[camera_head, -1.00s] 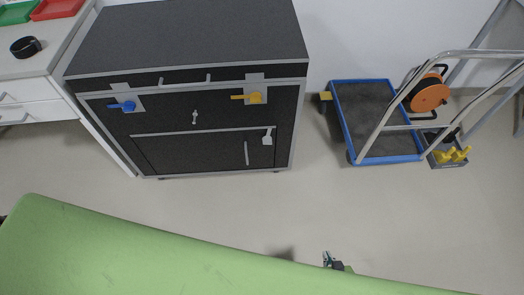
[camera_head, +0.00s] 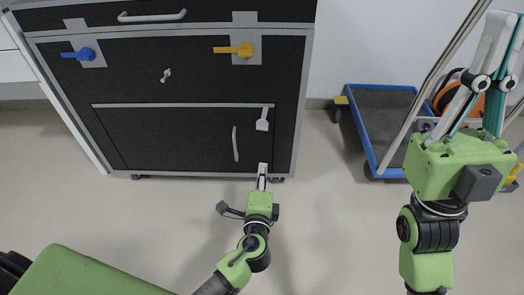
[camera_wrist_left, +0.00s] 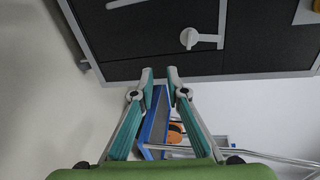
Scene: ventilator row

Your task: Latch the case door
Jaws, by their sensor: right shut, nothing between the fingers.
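The black case (camera_head: 200,75) with grey edging stands ahead. Its lower door (camera_head: 170,140) looks flush with the front and has an upright bar handle (camera_head: 235,144). A light grey latch (camera_head: 262,122) sits at the door's upper right, its wide end pointing down. The latch also shows in the left wrist view (camera_wrist_left: 190,38). My left gripper (camera_head: 262,168) is in front of the case's lower edge, below the latch and apart from it. Its fingertips (camera_wrist_left: 160,72) are apart with nothing between them. My right gripper (camera_head: 502,20) is raised at the right, shut and empty.
A blue lever (camera_head: 85,54), an orange lever (camera_head: 240,50) and a small grey lever (camera_head: 165,75) sit higher on the case. A blue-edged trolley (camera_head: 385,110) with an orange reel (camera_head: 460,98) stands right. A green surface (camera_head: 80,275) fills the lower left. Floor between is clear.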

